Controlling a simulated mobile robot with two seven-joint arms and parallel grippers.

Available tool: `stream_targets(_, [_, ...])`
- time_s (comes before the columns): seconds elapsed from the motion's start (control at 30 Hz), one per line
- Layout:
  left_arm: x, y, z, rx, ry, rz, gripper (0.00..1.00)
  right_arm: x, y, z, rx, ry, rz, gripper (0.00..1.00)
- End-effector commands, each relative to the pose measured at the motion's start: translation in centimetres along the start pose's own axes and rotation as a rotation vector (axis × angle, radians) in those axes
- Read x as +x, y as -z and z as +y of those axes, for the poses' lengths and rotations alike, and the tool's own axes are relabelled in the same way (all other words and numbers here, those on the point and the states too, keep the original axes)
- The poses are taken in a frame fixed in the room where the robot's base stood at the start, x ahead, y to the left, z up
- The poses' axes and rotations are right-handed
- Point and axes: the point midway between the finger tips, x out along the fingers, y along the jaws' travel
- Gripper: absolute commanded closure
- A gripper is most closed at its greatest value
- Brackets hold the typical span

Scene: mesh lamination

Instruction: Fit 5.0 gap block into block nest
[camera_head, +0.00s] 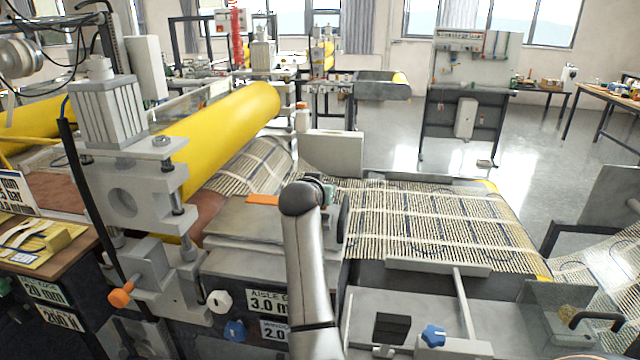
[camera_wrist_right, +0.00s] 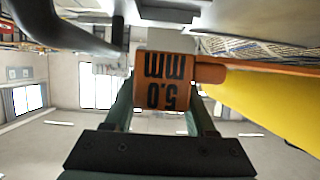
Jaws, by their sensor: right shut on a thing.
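My right gripper (camera_wrist_right: 161,95) is shut on the block, one finger on each side. In the head view, the orange tongue (camera_head: 263,199) shows left of my right gripper (camera_head: 327,190), above the grey plates by the roller. My own arm hides the rest of the block there. I cannot identify the block nest for certain. My left gripper is not in view.
A large yellow roller (camera_head: 222,125) lies behind and left of the gripper. A ribbed mesh web (camera_head: 430,220) runs to the right. A grey upright plate (camera_head: 333,152) stands behind the gripper. A yellow tray (camera_head: 35,262) sits on the left table.

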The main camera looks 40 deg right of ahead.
Motion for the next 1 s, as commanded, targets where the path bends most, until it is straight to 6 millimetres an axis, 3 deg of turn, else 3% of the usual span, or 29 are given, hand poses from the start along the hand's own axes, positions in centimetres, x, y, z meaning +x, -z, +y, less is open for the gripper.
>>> stream_targets(0.27, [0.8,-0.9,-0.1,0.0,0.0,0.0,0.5,0.8,-1.9,0.0,0.001,0.0,0.001,1.0])
stream_targets(1.0, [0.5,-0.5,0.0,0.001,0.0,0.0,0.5,0.7,-1.8,0.0,0.0,0.0,0.001,1.0])
